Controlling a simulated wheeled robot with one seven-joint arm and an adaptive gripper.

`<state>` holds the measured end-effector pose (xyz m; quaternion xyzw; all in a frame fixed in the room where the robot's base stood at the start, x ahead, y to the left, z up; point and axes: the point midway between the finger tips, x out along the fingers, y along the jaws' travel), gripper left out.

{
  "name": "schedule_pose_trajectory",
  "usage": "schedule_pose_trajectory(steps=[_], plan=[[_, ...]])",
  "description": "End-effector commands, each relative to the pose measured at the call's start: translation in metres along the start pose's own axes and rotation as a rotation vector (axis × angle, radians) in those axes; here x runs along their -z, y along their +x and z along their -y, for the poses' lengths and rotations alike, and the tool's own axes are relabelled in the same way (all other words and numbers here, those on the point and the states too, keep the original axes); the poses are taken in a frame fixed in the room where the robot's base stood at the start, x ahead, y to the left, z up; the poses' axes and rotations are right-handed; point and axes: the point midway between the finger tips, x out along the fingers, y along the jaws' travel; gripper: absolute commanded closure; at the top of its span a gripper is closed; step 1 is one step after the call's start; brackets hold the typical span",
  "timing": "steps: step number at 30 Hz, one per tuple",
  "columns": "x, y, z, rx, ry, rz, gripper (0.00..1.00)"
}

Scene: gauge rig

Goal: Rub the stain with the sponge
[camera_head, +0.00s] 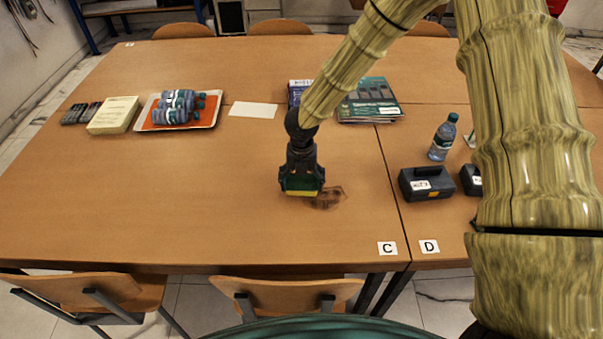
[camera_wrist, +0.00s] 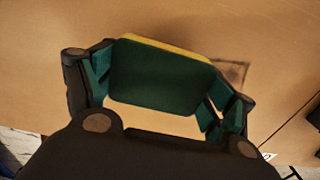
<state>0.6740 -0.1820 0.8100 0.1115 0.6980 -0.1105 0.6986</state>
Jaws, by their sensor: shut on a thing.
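My gripper (camera_head: 302,180) points down over the front middle of the table and is shut on the sponge (camera_head: 300,192), which is yellow and green. In the wrist view the sponge (camera_wrist: 160,75) sits between the two fingers, its dark green face toward the camera and a yellow edge beyond. The stain (camera_head: 328,198) is a brown smudge on the wooden table, just right of the sponge. It also shows in the wrist view (camera_wrist: 232,72), partly hidden behind the sponge and a finger. I cannot tell whether the sponge touches the table.
A tray (camera_head: 214,110) with bottles, a box (camera_head: 114,115) and a white card (camera_head: 253,109) lie farther back. Magazines (camera_head: 370,102) lie behind my gripper. A bottle (camera_head: 442,138) and dark case (camera_head: 426,184) stand to the right. The front left table is clear.

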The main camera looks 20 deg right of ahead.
Motion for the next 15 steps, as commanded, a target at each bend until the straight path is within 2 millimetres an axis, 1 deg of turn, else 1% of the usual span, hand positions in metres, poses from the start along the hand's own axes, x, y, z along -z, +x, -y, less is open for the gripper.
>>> schedule_pose_trajectory(steps=[1,15], plan=[[0.0,-0.009,0.0,-0.001,0.0,0.0,0.42],[0.0,-0.049,-0.001,0.0,-0.002,-0.001,0.42]])
